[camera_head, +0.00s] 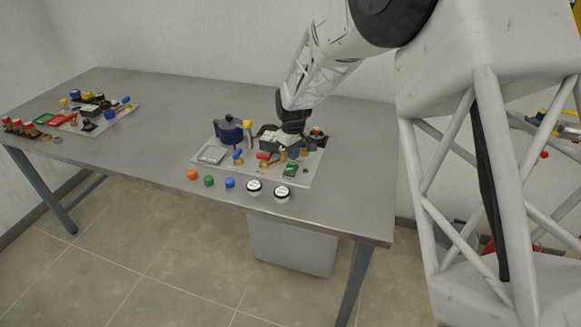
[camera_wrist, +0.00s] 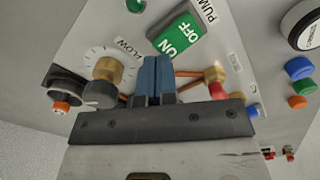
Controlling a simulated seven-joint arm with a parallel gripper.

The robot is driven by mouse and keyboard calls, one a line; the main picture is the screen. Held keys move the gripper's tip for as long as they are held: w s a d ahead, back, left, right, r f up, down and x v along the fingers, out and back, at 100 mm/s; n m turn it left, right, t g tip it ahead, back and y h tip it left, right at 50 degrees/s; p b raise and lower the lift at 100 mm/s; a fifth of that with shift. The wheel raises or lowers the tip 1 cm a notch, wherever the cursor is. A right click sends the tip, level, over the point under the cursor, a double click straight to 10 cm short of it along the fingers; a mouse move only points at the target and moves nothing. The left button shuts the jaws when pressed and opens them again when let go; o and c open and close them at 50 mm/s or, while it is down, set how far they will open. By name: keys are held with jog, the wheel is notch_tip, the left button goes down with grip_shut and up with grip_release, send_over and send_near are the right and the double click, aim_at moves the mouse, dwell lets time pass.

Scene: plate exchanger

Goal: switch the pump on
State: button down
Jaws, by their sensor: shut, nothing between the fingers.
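The pump switch (camera_wrist: 176,36) is a green rocker marked ON and OFF, beside a PUMP label (camera_wrist: 207,10) in the wrist view. In the head view the small green switch (camera_head: 290,170) sits near the front right of the grey panel (camera_head: 285,181). Which side of the rocker is pressed I cannot tell. My gripper (camera_wrist: 152,68) is shut and empty, its blue fingers together. In the wrist view the fingertips show just below the ON end; I cannot tell whether they touch it. In the head view my gripper (camera_head: 292,142) is over the panel, behind the switch.
A brass knob (camera_wrist: 108,69) on the FLOW dial is left of my fingers. A red-handled brass valve (camera_wrist: 215,84) is right. A dark blue vessel (camera_head: 228,131) stands on the panel. Orange (camera_head: 192,174), green and blue caps and two gauges (camera_head: 254,187) line the front.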

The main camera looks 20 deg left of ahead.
aim_at(293, 163)
jog(key=shift+f, duration=0.8)
dwell(0.8)
jog(key=shift+r, duration=3.5)
jog(key=shift+d+r, duration=0.2)
jog(key=shift+d, duration=0.05)
jog(key=s+d+r+m, duration=0.2)
jog(key=s+d+r, duration=0.3)
jog(key=d, duration=0.4)
jog(key=s+d+r+m+t, duration=0.1)
jog(key=s+d+r+m, duration=0.1)
jog(key=s+d+r, duration=0.45)
jog(key=s+d+r+m, duration=0.2)
jog(key=s+d+r, duration=0.15)
jog(key=d, duration=0.65)
jog(key=s+d+m, duration=0.2)
jog(key=s+d, duration=0.3)
jog(key=s, duration=0.3)
jog(key=s+d+m+t, duration=0.1)
jog(key=s+d+m, duration=0.1)
jog(key=s+d, duration=0.4)
jog(key=s+d+m, duration=0.2)
jog(key=s+d, duration=0.4)
jog(key=s, duration=0.6)
jog(key=shift+s+t, duration=0.15)
jog(key=shift+t, duration=0.15)
